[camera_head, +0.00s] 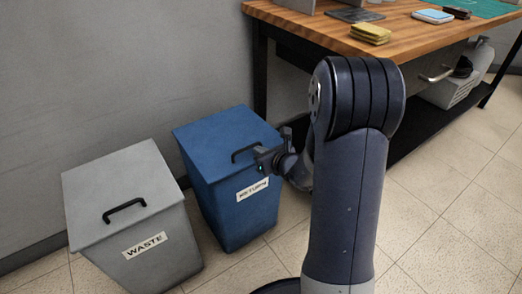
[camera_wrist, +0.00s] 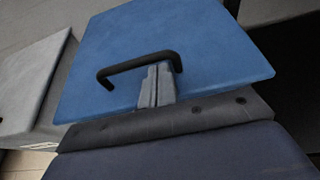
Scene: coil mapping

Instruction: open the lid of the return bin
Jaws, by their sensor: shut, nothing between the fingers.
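The return bin (camera_head: 222,205) is a blue box with a white RETURN label on its front, standing left of the workbench. Its blue lid (camera_head: 215,135) lies closed on top and fills much of the wrist view (camera_wrist: 130,35). A black bar handle (camera_head: 240,152) sits near the lid's front edge; it also shows in the wrist view (camera_wrist: 125,68). My gripper (camera_head: 265,162) is at the front right of the handle. In the wrist view its grey fingers (camera_wrist: 158,72) are together and empty, tips at the handle's right part. I cannot tell whether they touch it or reach under it.
A grey waste bin (camera_head: 165,245) with its own black handle stands just left of the return bin. A grey wall is at the left. Tiled floor (camera_head: 440,225) is clear at the right.

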